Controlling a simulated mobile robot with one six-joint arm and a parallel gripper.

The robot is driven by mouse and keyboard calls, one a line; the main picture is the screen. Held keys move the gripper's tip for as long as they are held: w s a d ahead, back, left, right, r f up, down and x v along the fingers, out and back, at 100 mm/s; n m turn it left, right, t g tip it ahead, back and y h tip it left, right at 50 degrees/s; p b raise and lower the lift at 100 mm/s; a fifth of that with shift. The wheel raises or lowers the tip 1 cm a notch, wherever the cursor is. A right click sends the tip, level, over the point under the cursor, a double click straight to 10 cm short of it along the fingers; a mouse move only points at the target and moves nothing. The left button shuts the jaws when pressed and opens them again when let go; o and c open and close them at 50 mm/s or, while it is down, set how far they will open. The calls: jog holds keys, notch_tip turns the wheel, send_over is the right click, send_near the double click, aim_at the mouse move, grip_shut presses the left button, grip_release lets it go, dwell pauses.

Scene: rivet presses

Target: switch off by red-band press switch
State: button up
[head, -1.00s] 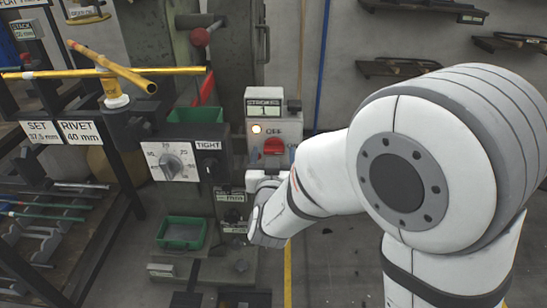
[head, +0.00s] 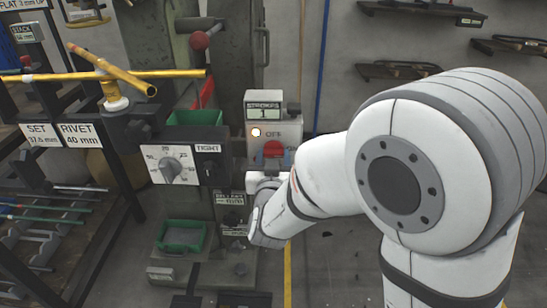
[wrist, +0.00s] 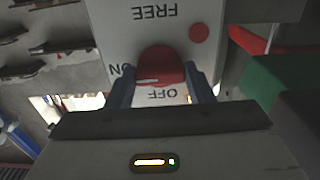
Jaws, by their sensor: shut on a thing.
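The switch box (head: 253,152) stands on the press column in the head view, with a red rotary knob (head: 274,149) on its face. OFF is printed above the knob there. In the wrist view the box is upside down, and the red knob (wrist: 160,62) sits between the two fingers of my gripper (wrist: 164,75), which is shut on it. A pale line on the knob points left, roughly towards ON. A lamp (head: 256,132) on the box is lit. The counter (head: 264,112) reads STROKES 1.
Left of the box are a dial panel (head: 170,164) marked TIGHT and a red-knobbed lever (head: 199,40). A yellow bar (head: 110,75) crosses further left. A green tray (head: 182,236) is on the press base. Open floor (head: 325,250) lies to the right.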

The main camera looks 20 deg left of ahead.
jog(key=n+p, duration=0.2)
jog(key=n, duration=0.2)
jog(key=n+p, duration=0.2)
jog(key=n, duration=0.3)
jog(key=shift+r, duration=0.1)
jog(key=n+p, duration=0.2)
jog(key=n, duration=0.2)
jog(key=shift+n, duration=0.3)
jog(key=shift+n+p, duration=1.25)
jog(key=shift+n, duration=0.85)
jog(key=o, duration=1)
jog(key=shift+s, duration=0.1)
